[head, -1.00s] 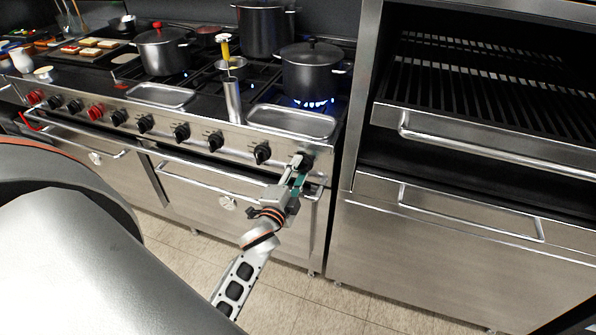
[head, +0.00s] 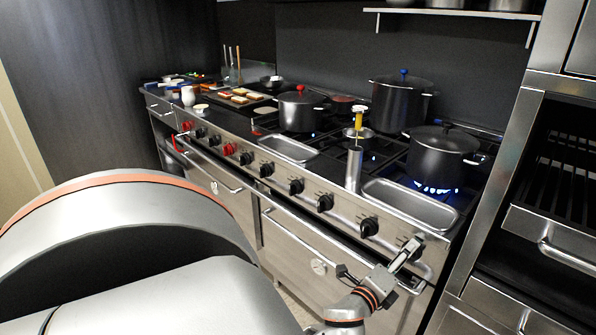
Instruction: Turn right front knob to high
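The stove's front panel (head: 285,187) carries a row of black and red knobs. The nearest knob in plain sight, a black one (head: 369,227), is just left of the gripper. A dark pot (head: 441,157) stands at the right end of the stove, with a blue flame (head: 436,189) under it.
A steel tray (head: 411,204) lies on the stove's front right, and a second tray (head: 288,149) lies further left. A steel cylinder (head: 353,168) stands between them. An oven handle (head: 335,258) runs below the knobs. A tall steel unit (head: 513,225) stands close on the right.

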